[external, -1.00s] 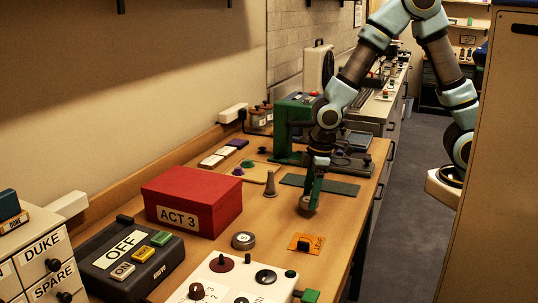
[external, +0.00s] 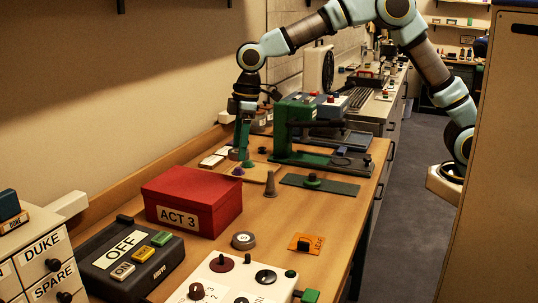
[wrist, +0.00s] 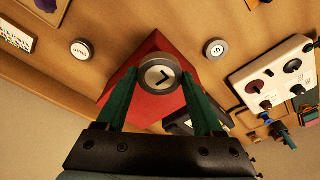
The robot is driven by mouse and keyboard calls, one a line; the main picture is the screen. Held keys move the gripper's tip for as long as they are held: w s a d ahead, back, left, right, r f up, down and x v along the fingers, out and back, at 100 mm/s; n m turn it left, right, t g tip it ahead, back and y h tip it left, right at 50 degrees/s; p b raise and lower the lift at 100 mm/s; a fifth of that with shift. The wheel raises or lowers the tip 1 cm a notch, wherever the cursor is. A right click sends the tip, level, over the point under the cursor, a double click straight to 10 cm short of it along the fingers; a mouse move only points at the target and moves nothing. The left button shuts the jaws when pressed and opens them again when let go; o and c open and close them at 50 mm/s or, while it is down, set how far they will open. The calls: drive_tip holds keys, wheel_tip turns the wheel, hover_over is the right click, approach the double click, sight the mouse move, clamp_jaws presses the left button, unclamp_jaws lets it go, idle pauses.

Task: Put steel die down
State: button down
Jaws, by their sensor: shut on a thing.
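The steel die, a round grey piece with a dark L-shaped mark on its pale face (wrist: 158,76), is between the fingertips of my gripper (wrist: 158,90) in the wrist view. My gripper (external: 240,150) is shut on it. In the external view the gripper points down at the back left of the table, beside the wooden board with a purple and a green knob; the die (external: 235,154) shows small at its tip. I cannot tell whether the die touches the table. A similar round piece marked S (external: 244,240) stands in front of the red box.
The red ACT 3 box (external: 190,200) stands at the left. A dark green mat (external: 335,186) lies to the right. Bare wood (external: 290,215) shows mid-table.

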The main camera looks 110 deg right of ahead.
wheel_tip(320, 180, up, 4)
drive_tip(key=n+p, duration=0.1)
drive_tip(key=p, duration=0.1)
hover_over(195, 178)
drive_tip(key=f, duration=0.3)
drive_tip(key=f+p, duration=0.1)
drive_tip(key=f, duration=0.2)
drive_tip(key=f+p, duration=0.1)
drive_tip(key=f, duration=0.3)
drive_tip(key=shift+s, duration=0.3)
unclamp_jaws()
drive_tip(key=shift+f, duration=0.15)
